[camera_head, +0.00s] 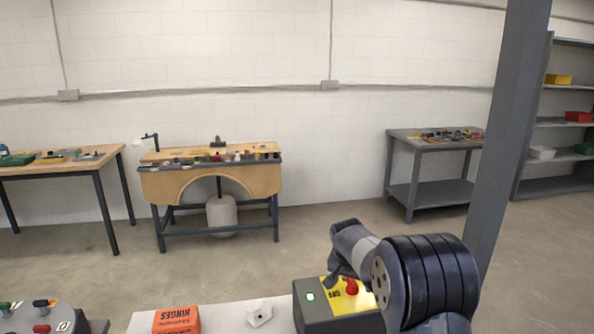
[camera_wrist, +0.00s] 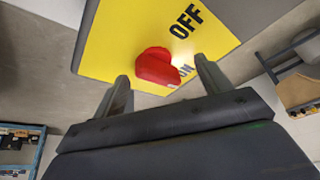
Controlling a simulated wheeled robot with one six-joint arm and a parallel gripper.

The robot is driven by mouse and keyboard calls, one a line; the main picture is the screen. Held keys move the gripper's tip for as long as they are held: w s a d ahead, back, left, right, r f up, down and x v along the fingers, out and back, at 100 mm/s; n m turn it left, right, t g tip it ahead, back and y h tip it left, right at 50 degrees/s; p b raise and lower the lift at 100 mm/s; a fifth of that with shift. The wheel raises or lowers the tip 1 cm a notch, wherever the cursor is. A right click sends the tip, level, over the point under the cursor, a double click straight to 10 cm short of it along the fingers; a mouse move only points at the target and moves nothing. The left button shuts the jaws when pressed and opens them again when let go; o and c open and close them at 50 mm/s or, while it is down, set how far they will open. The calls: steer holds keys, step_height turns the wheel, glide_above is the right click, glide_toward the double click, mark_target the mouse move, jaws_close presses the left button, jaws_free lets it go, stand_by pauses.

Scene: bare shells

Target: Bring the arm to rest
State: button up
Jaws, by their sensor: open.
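My arm reaches in from the lower right of the head view. My gripper (camera_wrist: 165,85) is open in the wrist view, its two fingers apart with nothing held between them. Just beyond the fingertips is a red rotary knob (camera_wrist: 157,68) on a yellow plate (camera_wrist: 125,30) marked OFF and ON. In the head view the knob (camera_head: 351,287) sits on a dark grey switch box (camera_head: 325,318) with a lit white-green lamp (camera_head: 310,296). My arm hides the box's right part. I cannot tell whether a finger touches the knob.
The box stands on a pale bench top (camera_head: 225,317) with an orange hinges box (camera_head: 176,320) and a small whitish part (camera_head: 260,313). A grey post (camera_head: 505,130) rises right of my arm. Workbenches (camera_head: 210,185) and shelves (camera_head: 565,120) stand farther back, with open floor before them.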

steer(key=n+y+p, duration=0.1)
steer(key=n, duration=0.2)
steer(key=shift+s+d, duration=0.1)
steer(key=shift+d+n+t+y+p, duration=0.1)
steer(key=shift+n+t+y+p, duration=0.45)
steer(key=shift+n, duration=1.55)
steer(key=shift+s+r+g+y, duration=0.2)
steer(key=shift+r, duration=0.25)
steer(key=shift+s+r+g+y, duration=0.15)
steer(key=shift+r, duration=0.25)
steer(key=shift+s, duration=0.1)
